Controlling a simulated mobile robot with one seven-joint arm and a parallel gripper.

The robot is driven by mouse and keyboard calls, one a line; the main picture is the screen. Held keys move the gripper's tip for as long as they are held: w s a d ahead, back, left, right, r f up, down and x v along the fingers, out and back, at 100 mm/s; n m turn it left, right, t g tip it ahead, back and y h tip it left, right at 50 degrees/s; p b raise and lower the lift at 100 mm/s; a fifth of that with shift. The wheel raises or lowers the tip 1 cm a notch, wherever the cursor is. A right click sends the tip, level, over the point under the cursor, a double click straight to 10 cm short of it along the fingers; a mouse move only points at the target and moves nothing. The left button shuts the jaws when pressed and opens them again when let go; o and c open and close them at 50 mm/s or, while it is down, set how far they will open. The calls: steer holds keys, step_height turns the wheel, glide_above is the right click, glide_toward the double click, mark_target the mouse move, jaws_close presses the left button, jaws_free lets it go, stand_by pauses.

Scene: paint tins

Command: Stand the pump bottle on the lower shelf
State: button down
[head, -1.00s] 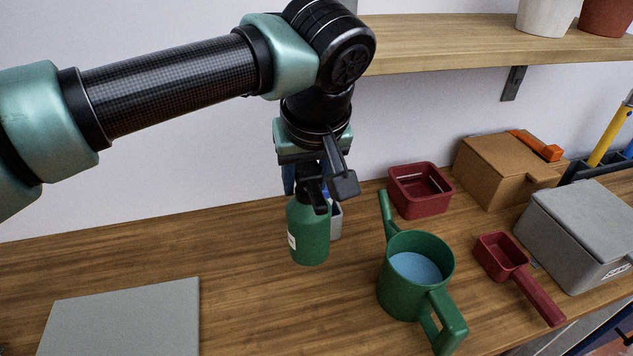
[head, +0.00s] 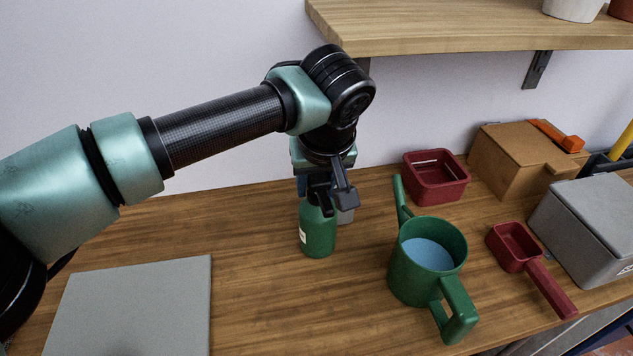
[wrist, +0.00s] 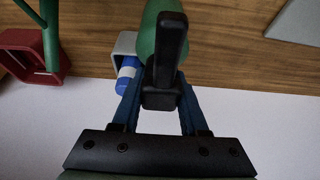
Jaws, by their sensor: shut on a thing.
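The pump bottle (head: 318,238) is green with a white label and a black pump head. It hangs upright under my gripper (head: 317,192), above or on the wooden worktop; I cannot tell whether its base touches. My gripper is shut on its upper part. In the wrist view, the black pump head (wrist: 168,45) hides much of the green bottle (wrist: 150,30), between the two blue fingers (wrist: 160,100). A wooden shelf (head: 450,35) is on the wall at upper right, above the worktop; only one shelf shows.
A grey container (head: 346,213) stands just behind the bottle, with a blue-and-white item (wrist: 128,72) by it. A green watering can (head: 408,275), red tub (head: 437,192), red scoop (head: 515,250) and boxes stand to the right. Pots (head: 574,8) occupy the shelf's right part; its left end is clear.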

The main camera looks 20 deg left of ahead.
steer(key=shift+f, duration=0.15)
steer(key=shift+c, duration=2.2)
jaws_free()
steer(key=shift+r, duration=0.5)
steer(key=p+v, duration=0.1)
steer(key=v, duration=1)
steer(key=shift+s+r, duration=0.1)
steer(key=shift+r, duration=0.1)
steer(key=shift+d, duration=0.1)
